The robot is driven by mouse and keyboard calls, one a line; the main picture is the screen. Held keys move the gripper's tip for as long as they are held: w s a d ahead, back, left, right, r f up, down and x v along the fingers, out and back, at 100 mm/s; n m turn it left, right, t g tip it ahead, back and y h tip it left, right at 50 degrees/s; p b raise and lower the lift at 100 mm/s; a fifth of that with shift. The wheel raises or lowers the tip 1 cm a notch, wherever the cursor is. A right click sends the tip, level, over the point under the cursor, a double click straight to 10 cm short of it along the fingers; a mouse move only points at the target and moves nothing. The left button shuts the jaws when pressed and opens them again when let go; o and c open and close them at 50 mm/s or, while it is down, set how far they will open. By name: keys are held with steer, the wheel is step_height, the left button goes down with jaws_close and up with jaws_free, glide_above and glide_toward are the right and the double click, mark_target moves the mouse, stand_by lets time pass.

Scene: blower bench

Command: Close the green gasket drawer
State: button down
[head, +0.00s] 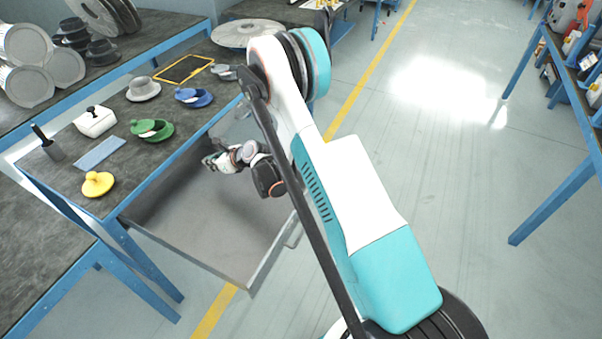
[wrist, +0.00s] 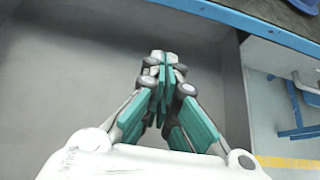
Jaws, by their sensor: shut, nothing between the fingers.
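An open drawer (head: 205,220) sticks out from under the bench, toward the lower right in the head view. It looks grey inside and out, and I see no green on it. Its inside looks empty where it shows; my arm hides part of its far side. A small handle (head: 294,238) shows on its outer right face. My gripper (head: 208,161) is over the far part of the drawer, near the bench edge, fingers pointing left. In the wrist view the drawer floor (wrist: 60,75) lies behind my gripper (wrist: 164,60), whose fingers are together and empty. I cannot tell whether they touch the drawer.
The blue-edged bench (head: 125,110) carries a green lidded dish (head: 152,130), a blue one (head: 194,97), a yellow knobbed lid (head: 98,184) and a white box (head: 95,121). Open floor (head: 420,150) lies to the right, before another blue-framed bench (head: 565,185).

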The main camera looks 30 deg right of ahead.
steer(key=s+d+r+g+h, duration=0.1)
steer(key=s+d, duration=0.3)
steer(key=d, duration=0.4)
steer(key=s+d+r+g+h+p, duration=0.1)
steer(key=s+d, duration=0.3)
steer(key=d, duration=0.3)
steer(key=s+d+r+g+h, duration=0.1)
steer(key=s+d+g, duration=0.1)
steer(key=s+d, duration=0.45)
steer(key=s+d+r+g+h, duration=0.2)
steer(key=s+d+r+g, duration=0.15)
steer(key=s+d, duration=1.05)
steer(key=w+a+f+b, duration=0.4)
steer(key=f, duration=0.5)
steer(key=shift+w+a+f+b, duration=0.2)
steer(key=shift+f+b, duration=0.1)
steer(key=shift+b, duration=0.05)
